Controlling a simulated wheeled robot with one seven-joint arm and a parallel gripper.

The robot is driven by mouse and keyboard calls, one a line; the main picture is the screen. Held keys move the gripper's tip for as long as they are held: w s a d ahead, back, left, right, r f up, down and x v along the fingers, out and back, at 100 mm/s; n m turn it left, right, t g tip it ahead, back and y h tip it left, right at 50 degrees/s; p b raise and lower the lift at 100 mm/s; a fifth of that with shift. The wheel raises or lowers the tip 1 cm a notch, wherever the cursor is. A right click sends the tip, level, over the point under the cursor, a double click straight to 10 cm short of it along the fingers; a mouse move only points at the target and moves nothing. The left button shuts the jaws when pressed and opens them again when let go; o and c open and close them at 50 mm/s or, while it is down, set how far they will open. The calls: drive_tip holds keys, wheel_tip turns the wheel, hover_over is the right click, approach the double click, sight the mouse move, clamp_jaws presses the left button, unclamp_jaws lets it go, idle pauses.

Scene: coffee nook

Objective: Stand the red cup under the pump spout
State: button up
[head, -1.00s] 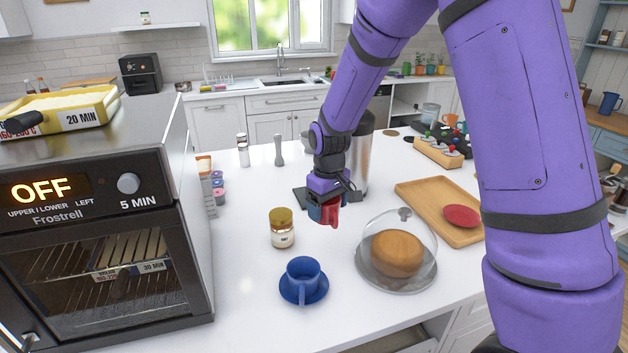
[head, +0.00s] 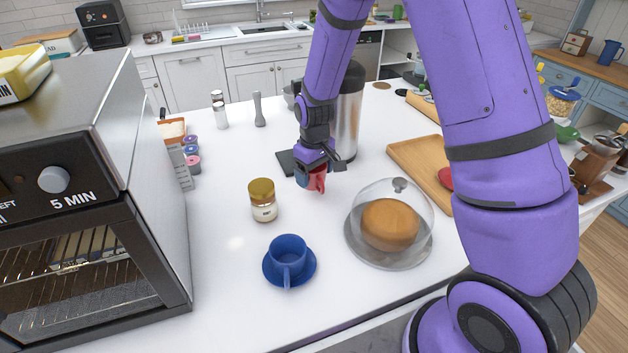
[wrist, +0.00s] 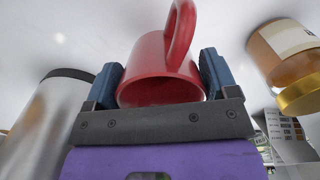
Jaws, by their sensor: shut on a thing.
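My gripper (head: 311,178) is shut on the red cup (head: 319,181), holding it in front of the tall silver pump dispenser (head: 349,120). In the wrist view the cup (wrist: 155,62) sits between the two blue finger pads, its handle pointing away from the gripper. The dispenser also shows in the wrist view (wrist: 42,122), beside the gripper and apart from the cup. The gap under the cup is unclear.
A gold-lidded jar (head: 262,205) and a blue cup (head: 288,252) on a saucer stand nearer on the white counter. A glass-domed cake (head: 391,226) and a wooden tray (head: 412,160) are at right. The oven (head: 90,200) stands left.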

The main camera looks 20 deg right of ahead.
sight(314, 182)
drive_tip(key=shift+f, duration=1.55)
drive_tip(key=shift+f, duration=0.1)
drive_tip(key=o, duration=0.9)
wheel_tip(314, 182, up, 12)
drive_tip(key=shift+r, duration=0.15)
